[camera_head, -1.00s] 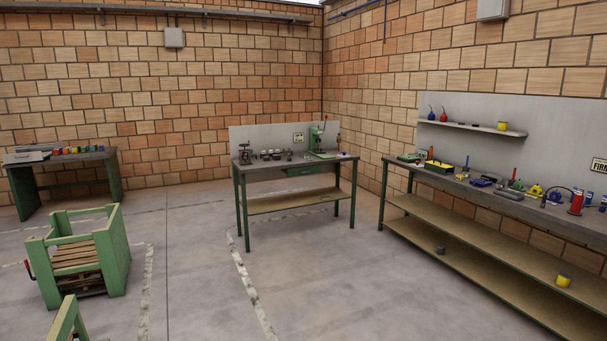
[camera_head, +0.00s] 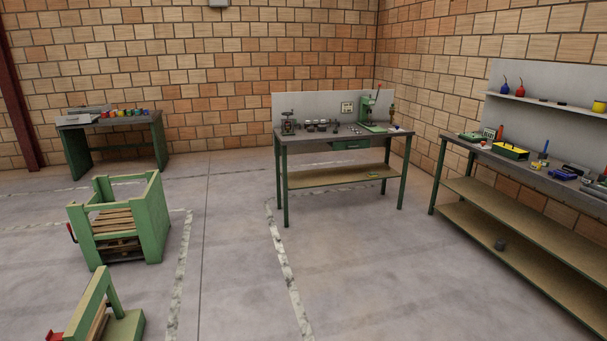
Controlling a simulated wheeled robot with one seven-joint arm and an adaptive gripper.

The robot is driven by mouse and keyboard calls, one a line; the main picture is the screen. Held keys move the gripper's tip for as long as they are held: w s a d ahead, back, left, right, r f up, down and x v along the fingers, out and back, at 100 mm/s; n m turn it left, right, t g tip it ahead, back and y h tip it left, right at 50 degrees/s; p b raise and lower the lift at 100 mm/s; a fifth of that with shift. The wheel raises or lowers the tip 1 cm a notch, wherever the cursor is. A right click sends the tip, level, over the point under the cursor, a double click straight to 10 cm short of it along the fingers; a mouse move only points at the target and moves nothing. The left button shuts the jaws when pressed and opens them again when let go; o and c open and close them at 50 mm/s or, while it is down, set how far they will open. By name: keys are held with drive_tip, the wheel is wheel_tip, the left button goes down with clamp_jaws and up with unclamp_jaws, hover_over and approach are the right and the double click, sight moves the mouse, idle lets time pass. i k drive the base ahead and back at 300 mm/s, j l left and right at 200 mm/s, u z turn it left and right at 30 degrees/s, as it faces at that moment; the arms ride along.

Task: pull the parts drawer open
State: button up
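A small green drawer (camera_head: 352,144) sits under the top of the middle workbench (camera_head: 300,137), toward its right half. Its front looks flush with the bench, so it appears closed. A handle is too small to make out. The bench has dark green legs, a grey top and a wooden lower shelf (camera_head: 330,177). My gripper is not in view.
A long workbench (camera_head: 470,225) runs along the right wall. A smaller table (camera_head: 72,121) stands far left. The floor (camera_head: 235,260) before the middle bench is clear.

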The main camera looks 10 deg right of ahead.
sight(360, 143)
drive_tip(key=i+l+z, duration=0.35)
drive_tip(key=i, duration=0.55)
drive_tip(key=i+z, duration=0.4)
drive_tip(key=i, duration=4.7)
